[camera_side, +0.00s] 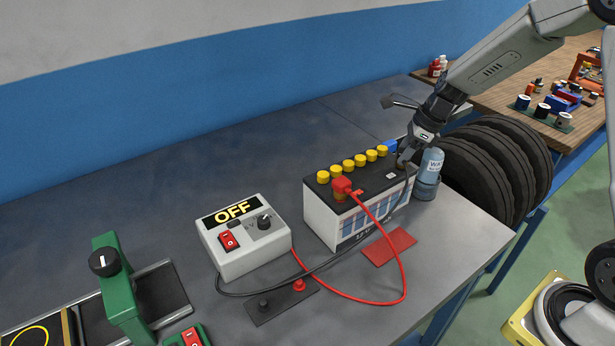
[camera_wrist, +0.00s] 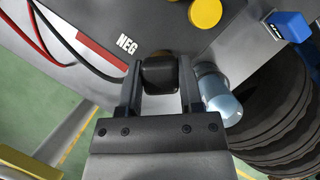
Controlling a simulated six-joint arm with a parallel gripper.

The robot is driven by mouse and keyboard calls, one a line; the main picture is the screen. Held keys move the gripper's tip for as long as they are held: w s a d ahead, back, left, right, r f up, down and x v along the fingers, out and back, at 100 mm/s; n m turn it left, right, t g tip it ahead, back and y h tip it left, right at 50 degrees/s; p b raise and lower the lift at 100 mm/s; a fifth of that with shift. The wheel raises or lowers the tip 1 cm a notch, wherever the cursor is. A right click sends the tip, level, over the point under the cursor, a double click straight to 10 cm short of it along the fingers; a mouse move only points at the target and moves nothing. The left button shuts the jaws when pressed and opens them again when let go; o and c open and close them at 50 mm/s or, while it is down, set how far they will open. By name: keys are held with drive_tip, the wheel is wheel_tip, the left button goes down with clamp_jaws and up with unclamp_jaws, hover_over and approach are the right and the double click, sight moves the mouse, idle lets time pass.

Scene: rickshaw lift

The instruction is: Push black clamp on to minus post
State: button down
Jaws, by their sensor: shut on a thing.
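The black clamp (camera_wrist: 160,74) is between the two fingers of my gripper (camera_wrist: 160,90) in the wrist view, at the battery's edge beside the NEG label (camera_wrist: 127,44). In the side view my gripper (camera_side: 406,160) points down at the right end of the battery (camera_side: 322,215). The clamp is mostly hidden there by the fingers. The minus post is hidden under or behind the clamp, so I cannot tell whether the clamp is seated around it. The red clamp (camera_side: 341,186) sits at the battery's near left corner.
A blue water bottle (camera_side: 431,165) stands close right of the battery; it also shows in the wrist view (camera_wrist: 216,92). Yellow caps (camera_side: 348,166) line the battery top. The charger (camera_side: 243,240) reads OFF. Red and black cables loop in front. Tyres (camera_side: 500,165) stand beyond the bench edge.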

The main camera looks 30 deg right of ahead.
drive_tip(key=shift+f, duration=0.1)
unclamp_jaws()
idle(0.3)
drive_tip(key=shift+r, duration=0.2)
drive_tip(key=shift+r, duration=3.35)
